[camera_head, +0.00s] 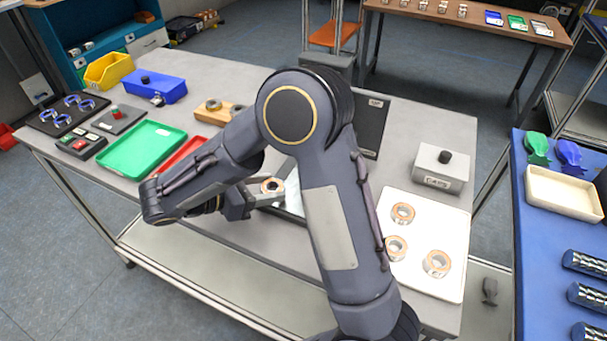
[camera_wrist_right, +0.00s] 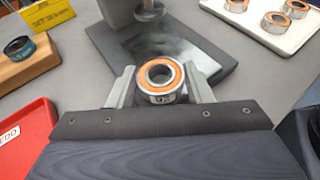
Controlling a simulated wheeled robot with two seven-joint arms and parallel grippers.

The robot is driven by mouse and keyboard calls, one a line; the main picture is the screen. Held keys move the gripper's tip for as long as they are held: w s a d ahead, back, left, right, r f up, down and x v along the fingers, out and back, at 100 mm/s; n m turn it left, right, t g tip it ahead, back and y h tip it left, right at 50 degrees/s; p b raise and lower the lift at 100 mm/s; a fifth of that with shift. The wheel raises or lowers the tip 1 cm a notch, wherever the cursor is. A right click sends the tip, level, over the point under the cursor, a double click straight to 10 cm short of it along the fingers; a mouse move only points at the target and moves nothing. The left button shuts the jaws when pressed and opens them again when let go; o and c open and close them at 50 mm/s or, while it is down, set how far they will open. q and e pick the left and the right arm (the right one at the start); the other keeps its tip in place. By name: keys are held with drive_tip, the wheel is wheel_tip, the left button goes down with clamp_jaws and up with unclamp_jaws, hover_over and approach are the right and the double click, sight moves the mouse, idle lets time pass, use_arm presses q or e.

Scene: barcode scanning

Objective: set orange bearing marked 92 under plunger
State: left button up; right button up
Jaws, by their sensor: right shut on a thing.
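My right gripper (camera_head: 268,189) is shut on an orange-faced bearing (camera_wrist_right: 160,75), its fingers on both sides of the steel ring. The bearing also shows in the head view (camera_head: 272,185). It is held face up; a marking on its side is too small to read surely. In the right wrist view, the plunger (camera_wrist_right: 150,12) hangs at the top, beyond the bearing. The dark base plate (camera_wrist_right: 205,62) with a glossy grey area lies beyond and beneath the fingers. In the head view my arm hides most of the press. My left gripper is not in view.
A white tray (camera_head: 425,288) with three orange bearings lies right of my arm. A grey box with a black knob (camera_head: 440,165) stands behind it. A red tray (camera_wrist_right: 22,135), a green tray (camera_head: 140,148) and a wooden block (camera_wrist_right: 40,64) with a ring lie left.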

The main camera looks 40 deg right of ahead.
drive_tip(key=d, duration=0.5)
drive_tip(key=shift+s, duration=0.25)
drive_tip(key=d, duration=0.2)
drive_tip(key=d+p, duration=0.1)
drive_tip(key=d, duration=0.1)
drive_tip(key=shift+s, duration=0.3)
drive_tip(key=shift+a+f, duration=0.2)
drive_tip(key=shift+f, duration=0.4)
drive_tip(key=shift+w+a+f, duration=0.1)
drive_tip(key=shift+f, duration=0.05)
drive_tip(key=shift+f, duration=0.2)
drive_tip(key=o, duration=1.2)
drive_tip(key=shift+r, duration=0.15)
